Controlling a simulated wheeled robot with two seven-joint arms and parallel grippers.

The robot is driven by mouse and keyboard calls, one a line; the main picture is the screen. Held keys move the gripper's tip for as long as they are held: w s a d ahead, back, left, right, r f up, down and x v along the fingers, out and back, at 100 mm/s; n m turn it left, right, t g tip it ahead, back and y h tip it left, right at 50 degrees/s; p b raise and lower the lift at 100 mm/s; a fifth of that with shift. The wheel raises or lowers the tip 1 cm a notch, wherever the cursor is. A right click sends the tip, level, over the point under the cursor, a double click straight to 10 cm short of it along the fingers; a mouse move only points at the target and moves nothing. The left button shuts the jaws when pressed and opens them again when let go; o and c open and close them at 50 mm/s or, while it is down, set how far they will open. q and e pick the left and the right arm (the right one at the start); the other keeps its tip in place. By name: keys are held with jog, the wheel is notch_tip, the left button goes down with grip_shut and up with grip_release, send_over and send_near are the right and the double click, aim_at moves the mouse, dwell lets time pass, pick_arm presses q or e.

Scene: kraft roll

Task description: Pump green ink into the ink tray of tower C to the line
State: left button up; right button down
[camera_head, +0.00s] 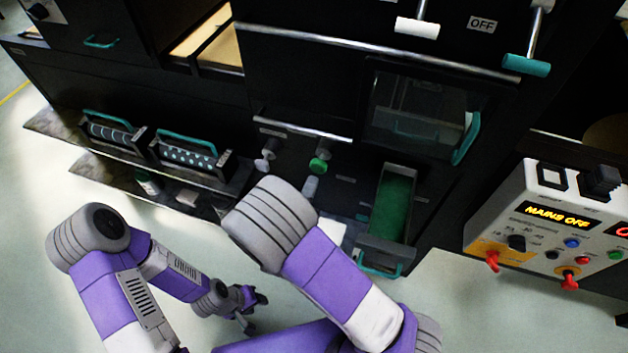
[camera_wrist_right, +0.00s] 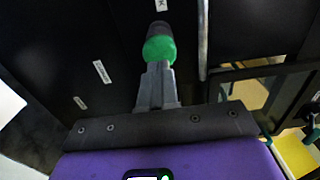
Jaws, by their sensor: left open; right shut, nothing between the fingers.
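The ink tray (camera_head: 387,246) is a long dark tray with a teal front handle, and green ink covers its visible floor. I cannot make out a fill line. A green pump knob (camera_head: 319,165) sits on the dark machine front to the left of the tray; it also shows in the right wrist view (camera_wrist_right: 159,48). My right gripper (camera_wrist_right: 157,72) is shut and empty, its fingertips at the lower side of the green knob; I cannot tell whether they touch. My left gripper (camera_head: 254,308) is open and empty, low over the floor at the left.
A pale knob (camera_head: 264,165) sits left of the green one. A glass door (camera_head: 420,115) with a teal handle is above the tray. A control box (camera_head: 550,225) reading MAINS OFF stands at the right. Two patterned rollers (camera_head: 188,155) are on the left shelf.

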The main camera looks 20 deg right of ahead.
aim_at(318, 169)
jog(key=shift+b+x, duration=0.3)
jog(key=shift+x, duration=1.1)
jog(key=shift+w+d+r+p, duration=0.1)
jog(key=shift+w+d+p, duration=0.05)
jog(key=shift+w+p, duration=0.15)
jog(key=p+x, duration=0.1)
jog(key=x, duration=0.2)
jog(key=shift+p, duration=0.3)
jog(key=shift+s, duration=0.1)
jog(key=shift+d+r, duration=0.1)
